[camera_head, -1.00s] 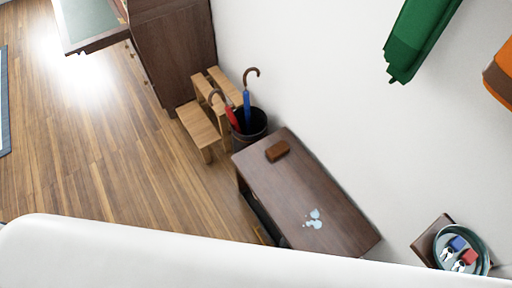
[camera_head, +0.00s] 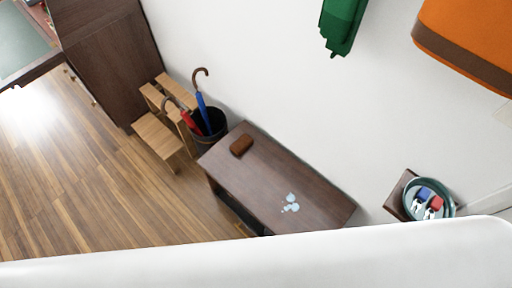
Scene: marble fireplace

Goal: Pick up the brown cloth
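A small brown folded item (camera_head: 241,144), which looks like the brown cloth, lies on the far left part of the dark wooden bench (camera_head: 308,184). Neither of my grippers is in view, and nothing touches the cloth.
A dark bin (camera_head: 211,128) with red and blue umbrellas stands beside the bench's left end, next to a wooden step stool (camera_head: 158,138). A small shelf with a round tray (camera_head: 448,207) is at right. Green and orange fabrics (camera_head: 470,45) hang above. Wood floor (camera_head: 95,170) at left is clear.

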